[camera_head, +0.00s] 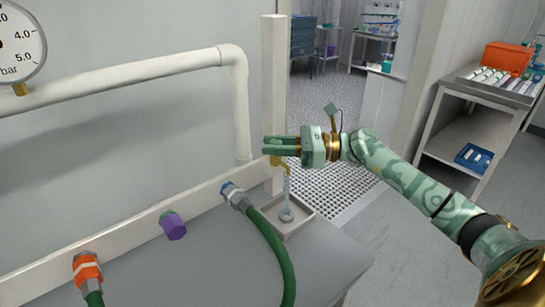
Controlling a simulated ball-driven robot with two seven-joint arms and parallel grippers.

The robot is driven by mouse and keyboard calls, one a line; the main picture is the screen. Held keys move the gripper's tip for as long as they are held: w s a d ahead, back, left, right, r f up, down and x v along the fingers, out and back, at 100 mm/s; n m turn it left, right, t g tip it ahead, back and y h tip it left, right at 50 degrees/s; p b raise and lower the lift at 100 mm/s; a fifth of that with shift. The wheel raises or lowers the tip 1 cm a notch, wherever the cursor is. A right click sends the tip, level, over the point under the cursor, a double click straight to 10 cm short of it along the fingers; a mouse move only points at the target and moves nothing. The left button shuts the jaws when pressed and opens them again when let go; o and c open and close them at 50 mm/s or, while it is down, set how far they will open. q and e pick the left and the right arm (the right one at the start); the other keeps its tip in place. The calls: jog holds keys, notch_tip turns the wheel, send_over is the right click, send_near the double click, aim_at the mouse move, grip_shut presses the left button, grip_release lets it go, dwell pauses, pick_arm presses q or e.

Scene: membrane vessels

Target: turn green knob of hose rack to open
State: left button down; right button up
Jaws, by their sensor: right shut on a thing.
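The hose rack is a white rail (135,238) along the wall, carrying an orange fitting (87,268), a purple knob-like fitting (173,226) and a blue fitting (232,194). At its right end is a small brass tap (279,163). My right gripper (280,146) is at the top of this tap, its arm coming in from the right. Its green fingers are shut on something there. The green knob cannot be told apart from the green fingers, which hide most of the tap's top. My left gripper is not in view.
A thin pale strand (289,188) hangs under the tap into a shallow tray (294,228). A green hose (277,247) arches from the blue fitting across the grey bench (205,272). A white post (274,75) stands behind the gripper. A shelf cart (455,141) is at right.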

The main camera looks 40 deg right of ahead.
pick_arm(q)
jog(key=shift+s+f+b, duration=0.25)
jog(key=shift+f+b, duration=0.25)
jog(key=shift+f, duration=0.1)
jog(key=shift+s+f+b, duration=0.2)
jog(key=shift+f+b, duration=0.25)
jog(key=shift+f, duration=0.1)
pick_arm(e)
jog(key=shift+n+g+y, duration=1.2)
jog(key=shift+n+g, duration=0.3)
jog(key=shift+g, duration=0.8)
jog(key=o, duration=1)
jog(key=shift+a, duration=0.1)
jog(key=shift+c, duration=0.2)
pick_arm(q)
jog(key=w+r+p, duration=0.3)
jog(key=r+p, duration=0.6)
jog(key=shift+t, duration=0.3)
pick_arm(e)
jog(key=v, duration=1.6)
